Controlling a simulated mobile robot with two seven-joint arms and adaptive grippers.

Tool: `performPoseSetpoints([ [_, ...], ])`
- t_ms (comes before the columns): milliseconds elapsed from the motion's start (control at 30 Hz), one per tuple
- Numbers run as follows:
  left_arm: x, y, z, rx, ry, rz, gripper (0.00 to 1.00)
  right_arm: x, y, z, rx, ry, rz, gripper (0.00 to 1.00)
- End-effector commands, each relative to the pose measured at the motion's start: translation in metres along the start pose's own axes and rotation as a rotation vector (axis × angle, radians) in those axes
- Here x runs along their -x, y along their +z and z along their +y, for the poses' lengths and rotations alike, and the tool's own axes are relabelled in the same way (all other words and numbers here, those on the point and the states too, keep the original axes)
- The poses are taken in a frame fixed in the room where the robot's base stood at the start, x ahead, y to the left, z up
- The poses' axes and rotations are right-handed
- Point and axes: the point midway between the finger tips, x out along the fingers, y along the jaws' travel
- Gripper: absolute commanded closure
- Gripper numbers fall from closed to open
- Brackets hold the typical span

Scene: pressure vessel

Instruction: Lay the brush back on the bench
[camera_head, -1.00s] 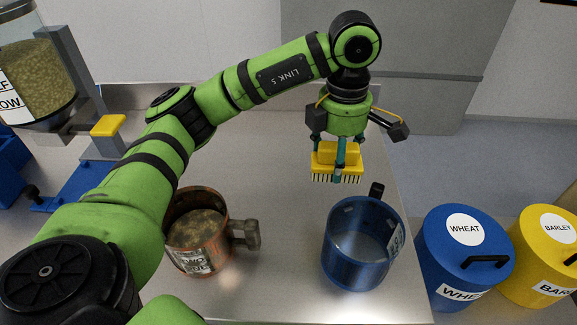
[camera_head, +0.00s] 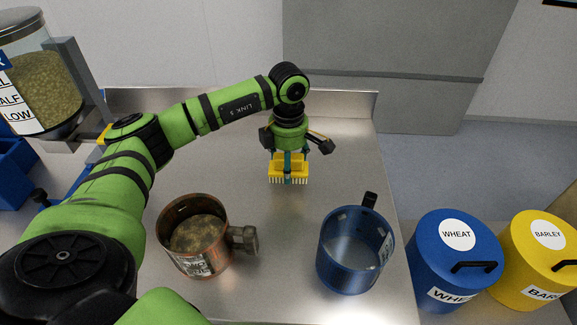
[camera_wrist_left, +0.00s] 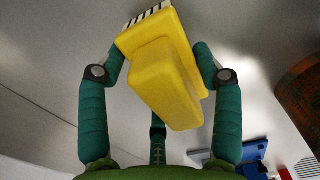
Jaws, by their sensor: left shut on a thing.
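The yellow brush (camera_head: 289,169) has pale bristles that point down toward the bench (camera_head: 330,140). My left gripper (camera_head: 289,158) is shut on the brush, over the back part of the bench. In the left wrist view the brush (camera_wrist_left: 160,75) sits between the green fingers (camera_wrist_left: 155,80), with its bristles at the far end. I cannot tell whether the bristles touch the bench. My right gripper is not in view.
A copper mug (camera_head: 196,240) with grainy contents and a blue mug (camera_head: 355,250) stand nearer on the bench. A grain hopper (camera_head: 45,85) is at the left. Blue (camera_head: 452,265) and yellow (camera_head: 540,260) bins stand off the right edge. The bench around the brush is clear.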

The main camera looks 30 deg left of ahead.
Motion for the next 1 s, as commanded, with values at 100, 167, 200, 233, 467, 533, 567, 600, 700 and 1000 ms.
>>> performPoseSetpoints([
  [100,-0.015,0.000,-0.001,0.000,-0.004,0.002,0.61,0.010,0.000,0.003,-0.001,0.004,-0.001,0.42],
  [167,-0.020,0.000,-0.001,0.000,-0.002,0.001,0.61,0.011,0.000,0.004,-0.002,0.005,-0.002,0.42],
  [200,-0.022,0.000,-0.001,0.001,-0.001,0.000,0.61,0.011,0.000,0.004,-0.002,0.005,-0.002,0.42],
  [233,-0.023,0.000,0.000,0.001,0.000,-0.001,0.61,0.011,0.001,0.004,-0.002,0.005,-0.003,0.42],
  [467,-0.025,0.001,0.000,0.000,0.000,-0.001,0.61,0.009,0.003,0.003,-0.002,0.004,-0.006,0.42],
  [533,-0.027,0.001,-0.001,0.000,0.000,-0.001,0.61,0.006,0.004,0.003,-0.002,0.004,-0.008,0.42],
  [567,-0.028,0.001,-0.001,0.000,0.000,-0.001,0.61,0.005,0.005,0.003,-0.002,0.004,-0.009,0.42],
  [600,-0.027,0.001,-0.001,0.000,0.000,-0.001,0.22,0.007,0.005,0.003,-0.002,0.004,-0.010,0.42],
  [700,-0.027,0.001,-0.001,0.000,-0.001,0.000,0.11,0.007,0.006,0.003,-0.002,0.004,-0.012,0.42],
  [1000,-0.025,0.001,-0.001,0.001,-0.001,0.000,0.11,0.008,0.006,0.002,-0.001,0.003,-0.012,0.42],
])
